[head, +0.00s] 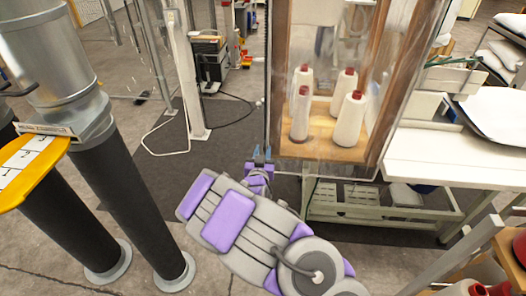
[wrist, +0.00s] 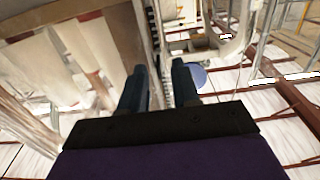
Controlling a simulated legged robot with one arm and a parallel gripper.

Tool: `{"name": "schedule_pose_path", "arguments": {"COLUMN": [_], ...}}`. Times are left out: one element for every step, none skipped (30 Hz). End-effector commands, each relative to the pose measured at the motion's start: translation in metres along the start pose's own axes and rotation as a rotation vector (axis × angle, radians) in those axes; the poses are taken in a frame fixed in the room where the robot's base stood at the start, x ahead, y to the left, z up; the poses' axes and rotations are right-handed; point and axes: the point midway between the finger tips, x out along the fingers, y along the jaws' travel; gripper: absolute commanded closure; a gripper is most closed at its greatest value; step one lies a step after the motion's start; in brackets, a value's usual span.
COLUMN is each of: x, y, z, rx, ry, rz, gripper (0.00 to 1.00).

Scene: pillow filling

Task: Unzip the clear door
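The clear door (head: 335,70) is a transparent sheet on the front of a wood-framed cabinet. Through it I see several white cones of thread with red tops. A thin dark zipper line (head: 267,70) runs upright along the left edge of the cabinet. My gripper (head: 260,155) is at the lower end of this line, by the cabinet's bottom left corner. In the wrist view my two dark fingers (wrist: 160,70) are apart, with the zipper's toothed strip (wrist: 154,35) passing between and beyond them. I cannot make out a zipper pull.
A white table (head: 455,165) with a slatted shelf below stands right of the cabinet. A white post (head: 185,80) stands behind. Dark floor between is mostly clear.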

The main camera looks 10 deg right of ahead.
Motion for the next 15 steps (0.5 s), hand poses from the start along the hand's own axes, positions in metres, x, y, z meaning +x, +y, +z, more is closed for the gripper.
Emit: {"name": "schedule_pose_path", "arguments": {"x": [0.0046,0.0067,0.0089,0.0102,0.0113,0.0124,0.0131,0.0136,0.0140,0.0142,0.0143,0.0143,0.0143,0.0142,0.0142], "y": [-0.0001,-0.0003,-0.0001,-0.0003,-0.0004,-0.0004,-0.0003,-0.0002,-0.0001,-0.0001,-0.0001,-0.0002,-0.0002,-0.0003,-0.0003], "z": [0.0003,0.0002,0.0001,0.0001,0.0001,0.0000,0.0000,-0.0001,-0.0001,-0.0002,-0.0002,-0.0003,-0.0003,-0.0002,-0.0003], "rx": [0.002,0.002,0.002,0.002,0.001,0.001,0.000,0.000,-0.001,-0.001,-0.001,-0.001,-0.001,-0.001,-0.001], "ry": [0.001,0.001,0.001,0.001,0.000,0.000,0.000,0.000,0.000,0.000,0.000,0.000,0.000,0.000,0.000], "rz": [0.000,0.000,0.000,-0.001,-0.001,-0.001,-0.001,-0.001,-0.001,-0.001,-0.001,-0.001,-0.001,-0.001,-0.001], "gripper": [0.69,0.69,0.69,0.69,0.69,0.69,0.69,0.69,0.69,0.69,0.69,0.69,0.69,0.69,0.69]}}
